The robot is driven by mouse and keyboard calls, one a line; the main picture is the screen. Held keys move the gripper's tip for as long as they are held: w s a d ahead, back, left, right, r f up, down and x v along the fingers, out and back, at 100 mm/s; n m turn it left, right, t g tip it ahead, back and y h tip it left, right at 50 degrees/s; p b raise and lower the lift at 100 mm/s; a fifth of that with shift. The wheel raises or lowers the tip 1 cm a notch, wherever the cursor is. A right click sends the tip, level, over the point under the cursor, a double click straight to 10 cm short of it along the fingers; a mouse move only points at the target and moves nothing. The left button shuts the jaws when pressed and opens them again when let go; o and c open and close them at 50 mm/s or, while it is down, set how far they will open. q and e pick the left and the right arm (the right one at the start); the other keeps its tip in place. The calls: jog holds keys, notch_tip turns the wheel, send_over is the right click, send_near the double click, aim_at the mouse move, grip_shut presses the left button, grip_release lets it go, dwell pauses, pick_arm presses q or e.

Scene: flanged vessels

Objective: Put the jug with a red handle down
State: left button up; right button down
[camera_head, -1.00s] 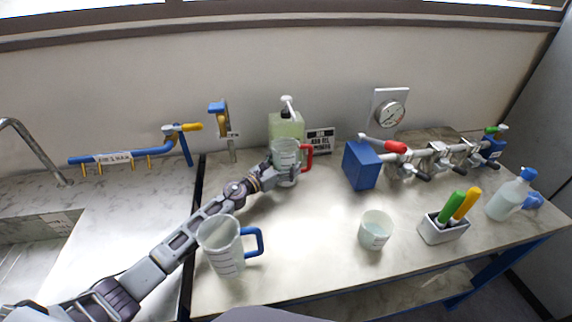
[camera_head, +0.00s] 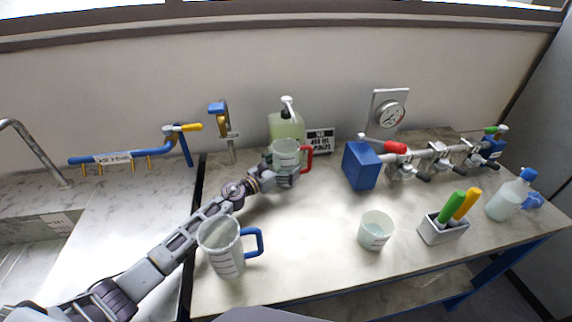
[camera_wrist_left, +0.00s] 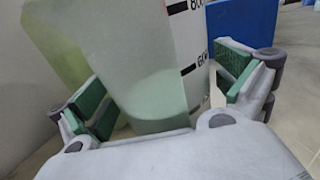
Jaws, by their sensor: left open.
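The jug with a red handle (camera_head: 286,153) is upright at the back of the table, its red handle to the right. My left gripper (camera_head: 286,178) is low around it and covers its lower part, so its base is hidden in the head view. In the left wrist view the jug wall (camera_wrist_left: 190,50) with its black scale marks is between the green-padded fingers of the left gripper (camera_wrist_left: 165,98). The fingers are open, with a gap visible beside the jug on the right. My right gripper is not in view.
A green bottle (camera_head: 287,124) stands just behind the jug, with a sign (camera_head: 321,141) beside it. A blue-handled jug (camera_head: 222,247) is near my left arm. A cup (camera_head: 376,231), pen holder (camera_head: 443,230) and blue box (camera_head: 361,166) stand right. The middle tabletop is clear.

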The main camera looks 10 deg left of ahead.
aim_at(277, 170)
pick_arm(q)
jog(key=v, duration=0.3)
jog(key=shift+s+f, duration=0.1)
jog(key=shift+b+v, duration=0.45)
jog(key=shift+v, duration=1.1)
jog(key=shift+b+v, duration=0.45)
jog(key=shift+v, duration=1.6)
jog(key=shift+s+a, duration=0.3)
jog(key=shift+s, duration=0.1)
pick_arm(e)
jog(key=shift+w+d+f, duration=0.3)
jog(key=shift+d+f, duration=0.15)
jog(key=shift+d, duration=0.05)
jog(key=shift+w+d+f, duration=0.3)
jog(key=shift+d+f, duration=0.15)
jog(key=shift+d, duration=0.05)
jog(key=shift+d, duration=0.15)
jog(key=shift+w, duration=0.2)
